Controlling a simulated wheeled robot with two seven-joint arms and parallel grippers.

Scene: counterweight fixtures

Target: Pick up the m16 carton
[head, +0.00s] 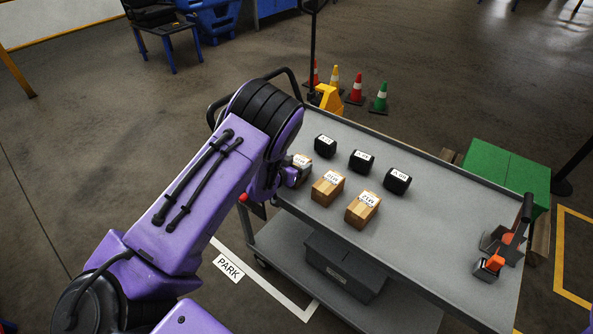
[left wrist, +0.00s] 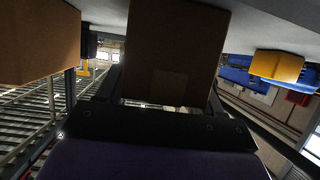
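Three brown cartons with white labels stand in a row on the grey cart: a left one (head: 302,160), a middle one (head: 328,188) and a right one (head: 362,210). The labels are too small to read surely, so I cannot tell which is m16. My left gripper (head: 292,176) is at the left carton and partly covers it. In the left wrist view a carton (left wrist: 172,50) stands between the two dark fingers (left wrist: 165,95), with no clear gap at its sides. I cannot tell whether they press on it. My right gripper is not in view.
Three black labelled weights (head: 362,161) stand behind the cartons on the cart top (head: 440,225). An orange and grey device (head: 497,255) sits at its right end. Another carton (left wrist: 38,40) is close at the left in the left wrist view. Cones and a green box (head: 508,175) stand behind the cart.

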